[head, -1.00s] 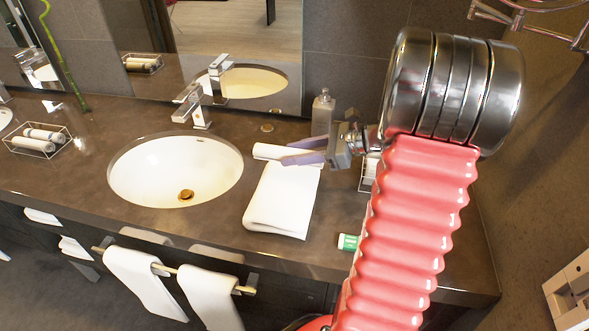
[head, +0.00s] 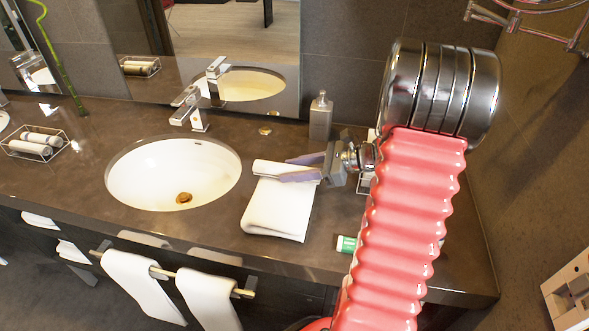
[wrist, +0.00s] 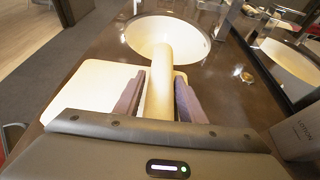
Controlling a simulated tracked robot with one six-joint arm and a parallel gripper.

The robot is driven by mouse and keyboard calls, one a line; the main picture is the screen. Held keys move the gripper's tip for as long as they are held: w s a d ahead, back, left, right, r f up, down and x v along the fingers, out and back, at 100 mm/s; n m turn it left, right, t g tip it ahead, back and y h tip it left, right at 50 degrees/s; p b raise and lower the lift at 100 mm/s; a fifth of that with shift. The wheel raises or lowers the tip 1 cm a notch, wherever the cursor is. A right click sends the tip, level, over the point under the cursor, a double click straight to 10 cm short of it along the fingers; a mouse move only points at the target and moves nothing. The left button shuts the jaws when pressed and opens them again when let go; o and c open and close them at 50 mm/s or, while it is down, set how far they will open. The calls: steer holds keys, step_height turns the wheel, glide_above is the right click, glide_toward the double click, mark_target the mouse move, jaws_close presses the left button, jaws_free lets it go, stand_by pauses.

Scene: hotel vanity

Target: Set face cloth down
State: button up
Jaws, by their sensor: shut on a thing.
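My gripper (head: 290,170) is shut on a rolled white face cloth (head: 266,167), its purple-grey fingers on either side of the roll. The roll also shows between the fingers in the wrist view (wrist: 160,72), its far end pointing toward the sink. A flat folded white towel (head: 278,212) lies on the dark counter (head: 215,228) right of the sink. In the head view the roll overlaps the towel's far edge. I cannot tell whether the roll touches the towel or hangs just above it.
The white sink (head: 150,185) with its chrome faucet (head: 190,108) is to the left. A grey lotion bottle (head: 320,117) stands behind my gripper. A small green-and-white item (head: 346,244) lies near the front edge. White towels (head: 145,285) hang on a rail below.

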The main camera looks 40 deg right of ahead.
steer(key=o, duration=1)
steer(key=shift+f, duration=0.1)
steer(key=v, duration=1.2)
